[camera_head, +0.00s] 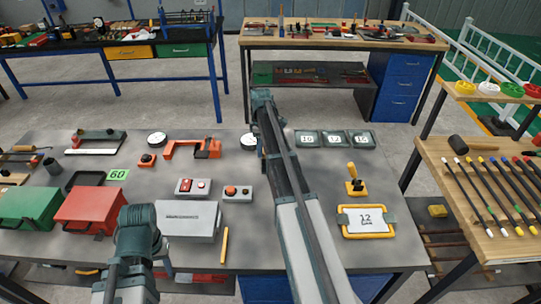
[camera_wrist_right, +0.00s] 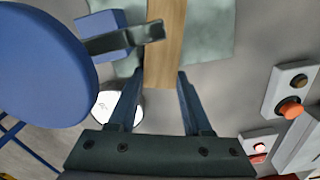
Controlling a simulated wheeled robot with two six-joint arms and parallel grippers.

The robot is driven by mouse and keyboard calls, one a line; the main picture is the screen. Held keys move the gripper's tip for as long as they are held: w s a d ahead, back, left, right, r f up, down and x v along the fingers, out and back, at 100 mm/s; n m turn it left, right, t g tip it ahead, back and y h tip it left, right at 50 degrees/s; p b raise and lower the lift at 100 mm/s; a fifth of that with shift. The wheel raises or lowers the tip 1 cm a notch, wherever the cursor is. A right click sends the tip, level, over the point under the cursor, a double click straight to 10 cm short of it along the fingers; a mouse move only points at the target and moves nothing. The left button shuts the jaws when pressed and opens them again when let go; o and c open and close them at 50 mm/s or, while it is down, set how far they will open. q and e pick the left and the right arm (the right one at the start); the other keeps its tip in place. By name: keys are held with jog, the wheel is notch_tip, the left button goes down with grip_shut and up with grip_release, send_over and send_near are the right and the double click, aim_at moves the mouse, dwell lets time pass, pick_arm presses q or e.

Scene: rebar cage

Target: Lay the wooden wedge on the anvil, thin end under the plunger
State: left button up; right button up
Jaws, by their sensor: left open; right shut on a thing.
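The wooden wedge (camera_wrist_right: 166,45) is a pale brown strip between the fingertips of my right gripper (camera_wrist_right: 161,82) in the right wrist view. My right gripper is shut on it, and its far end runs out of the top of that picture. A dark metal bar (camera_wrist_right: 125,40) and a large blue round part (camera_wrist_right: 42,65) lie left of the wedge; I cannot tell which part is the plunger or the anvil. In the head view my right arm hides the wedge and that spot. My left gripper (camera_head: 138,228) is open over the table's front left, its fingers mostly hidden.
A red box (camera_head: 90,205), a grey box (camera_head: 187,218) and button boxes (camera_head: 238,193) stand on the grey table. A white dial (camera_head: 249,141) is close to my right arm. A yellow-framed tray (camera_head: 367,221) and a yellow-handled stamp (camera_head: 355,181) are at the right.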

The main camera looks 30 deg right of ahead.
grip_shut()
jog(key=shift+r, duration=0.2)
jog(key=shift+r+p, duration=0.45)
jog(key=shift+p, duration=0.2)
jog(key=shift+s+a, duration=0.2)
jog(key=shift+s, duration=0.15)
jog(key=s, duration=0.1)
jog(key=s+a, duration=0.2)
jog(key=shift+r+p, duration=0.35)
notch_tip(320, 180, up, 13)
jog(key=p, duration=1.3)
jog(key=shift+w+d, duration=0.15)
